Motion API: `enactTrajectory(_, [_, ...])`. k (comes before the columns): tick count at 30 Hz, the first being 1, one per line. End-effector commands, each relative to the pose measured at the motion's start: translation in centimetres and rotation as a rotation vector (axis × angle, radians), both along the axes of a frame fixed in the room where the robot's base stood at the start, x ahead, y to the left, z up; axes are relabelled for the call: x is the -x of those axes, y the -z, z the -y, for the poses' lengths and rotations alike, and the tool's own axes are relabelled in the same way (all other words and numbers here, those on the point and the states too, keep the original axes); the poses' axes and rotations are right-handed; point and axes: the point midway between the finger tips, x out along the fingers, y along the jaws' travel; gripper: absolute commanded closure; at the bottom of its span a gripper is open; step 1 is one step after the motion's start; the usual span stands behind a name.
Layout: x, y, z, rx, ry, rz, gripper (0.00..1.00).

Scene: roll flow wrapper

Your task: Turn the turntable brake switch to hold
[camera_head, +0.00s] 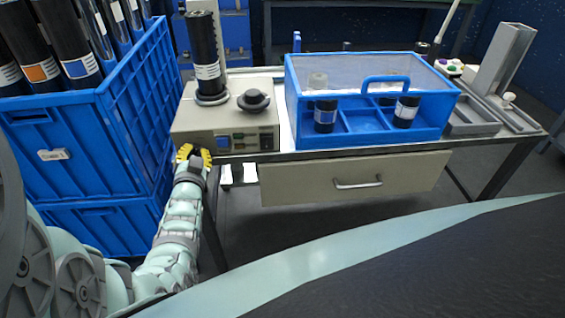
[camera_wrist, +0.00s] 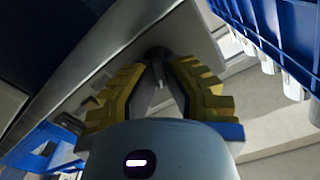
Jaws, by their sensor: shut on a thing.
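The beige machine (camera_head: 228,118) stands at the left end of the table, with a black roll upright on top. My gripper (camera_head: 190,151), with yellow fingers, is at the lower left of its front panel. In the wrist view my gripper (camera_wrist: 160,68) has its fingertips drawn together on a small dark knob (camera_wrist: 158,51) on a pale panel. This knob appears to be the brake switch; my gripper hides it in the head view. Its setting and any labels cannot be read.
Blue crates (camera_head: 80,150) with rolls stand close on the left of my arm. A blue case with a clear lid (camera_head: 360,135) sits right of the machine, above a drawer (camera_head: 350,180). A grey metal fixture (camera_head: 503,60) stands at the right end.

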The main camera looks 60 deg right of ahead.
Motion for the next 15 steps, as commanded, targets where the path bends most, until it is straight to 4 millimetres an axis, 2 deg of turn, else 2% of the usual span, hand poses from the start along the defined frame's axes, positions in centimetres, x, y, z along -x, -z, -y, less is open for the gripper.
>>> enactTrajectory(15, [0.20, 0.20, 0.09, -0.040, 0.003, 0.037, 1.00])
